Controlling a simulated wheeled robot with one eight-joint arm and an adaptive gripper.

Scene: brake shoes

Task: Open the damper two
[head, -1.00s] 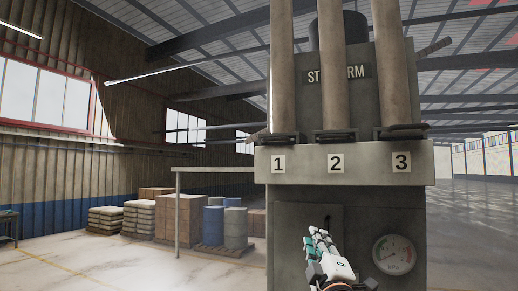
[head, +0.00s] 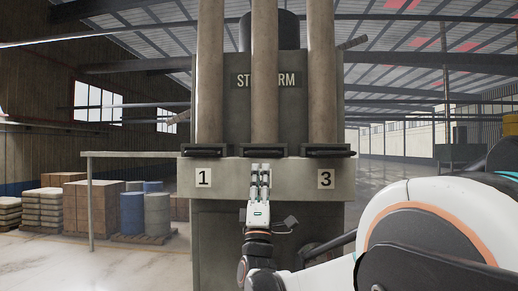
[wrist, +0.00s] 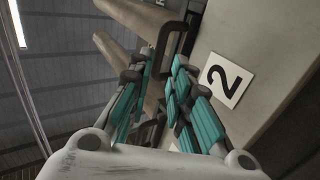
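Damper two is the black handle (head: 264,150) at the foot of the middle pipe in the head view. My gripper (head: 260,168) is upright in front of the panel, just below that handle, and hides the number 2 plate in this view. In the wrist view my gripper (wrist: 155,72) has its teal-padded fingers apart, with nothing clearly held between them. The number 2 plate (wrist: 226,80) shows just right of the fingers. A dark handle (wrist: 176,38) lies beyond the fingertips; I cannot tell for sure which damper it belongs to, or whether the fingers touch any handle.
Damper one (head: 203,150) and damper three (head: 326,151) sit close on either side, above plates 1 and 3. Three tall pipes rise from the grey machine (head: 218,240). A metal post and rail (head: 90,200), barrels (head: 157,213) and boxes stand left. Floor at front left is clear.

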